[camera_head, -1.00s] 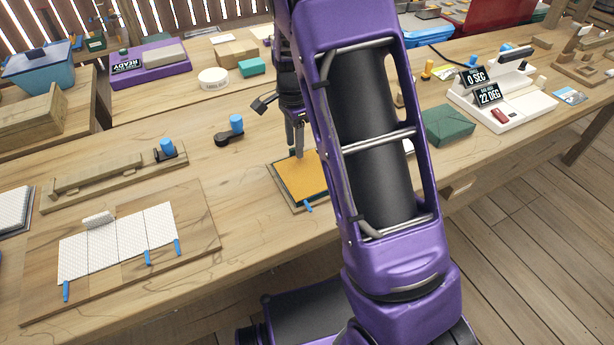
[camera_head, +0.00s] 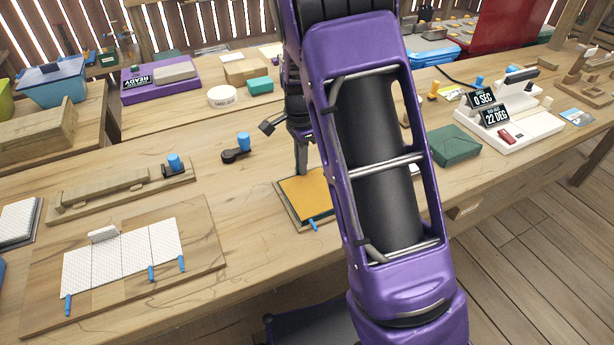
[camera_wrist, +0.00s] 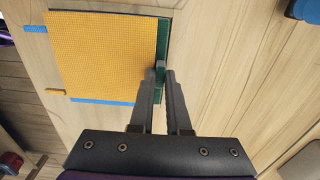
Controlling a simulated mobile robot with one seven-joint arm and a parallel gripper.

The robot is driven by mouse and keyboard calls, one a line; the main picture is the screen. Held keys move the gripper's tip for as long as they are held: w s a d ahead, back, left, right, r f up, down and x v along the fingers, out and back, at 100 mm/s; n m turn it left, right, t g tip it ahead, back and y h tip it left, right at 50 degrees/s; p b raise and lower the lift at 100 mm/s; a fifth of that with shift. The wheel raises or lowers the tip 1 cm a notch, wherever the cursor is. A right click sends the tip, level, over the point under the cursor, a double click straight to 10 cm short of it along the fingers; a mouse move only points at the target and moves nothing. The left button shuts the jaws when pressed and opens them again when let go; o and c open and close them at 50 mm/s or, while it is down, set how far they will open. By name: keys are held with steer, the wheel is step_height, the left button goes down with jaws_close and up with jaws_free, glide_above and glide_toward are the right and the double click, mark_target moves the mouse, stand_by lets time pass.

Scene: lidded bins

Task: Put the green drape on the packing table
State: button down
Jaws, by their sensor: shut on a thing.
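A yellow-orange textured sheet (camera_head: 303,193) lies on a small wooden board near the table's front edge. A dark green sheet, which looks like the green drape (camera_wrist: 164,38), shows as a narrow strip under its edge in the wrist view. My gripper (camera_wrist: 160,68) points down at that edge, with its fingertips close together on the green strip. It appears shut on the green sheet; whether it also pinches the yellow one I cannot tell. In the head view my gripper (camera_head: 302,172) is at the stack's far edge, partly behind my arm. I cannot tell which surface is the packing table.
A folded dark green packet (camera_head: 455,146) lies right of my arm, beside a white device (camera_head: 520,128) with displays. A board with white gridded sheets (camera_head: 122,255) is at front left. A purple box (camera_head: 160,82), a white roll (camera_head: 222,97) and a blue bin (camera_head: 52,84) stand behind.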

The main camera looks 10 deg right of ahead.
step_height(320, 180, up, 9)
steer(key=p, duration=0.2)
steer(key=w+a+n+p, duration=0.1)
steer(key=w+a+n, duration=0.2)
steer(key=w+n, duration=0.3)
steer(key=w+a+r+n+p, duration=0.1)
steer(key=w+a+n, duration=0.3)
steer(key=n, duration=0.7)
steer(key=shift+w+n+p, duration=0.35)
steer(key=shift+w+n, duration=0.05)
steer(key=shift+w, duration=0.45)
step_height(320, 180, down, 10)
steer(key=shift+a+r+b, duration=0.1)
steer(key=shift+r+b, duration=0.05)
steer(key=shift+b, duration=0.45)
steer(key=shift+f, duration=0.25)
steer(key=c, duration=0.9)
jaws_free()
steer(key=shift+r, duration=0.1)
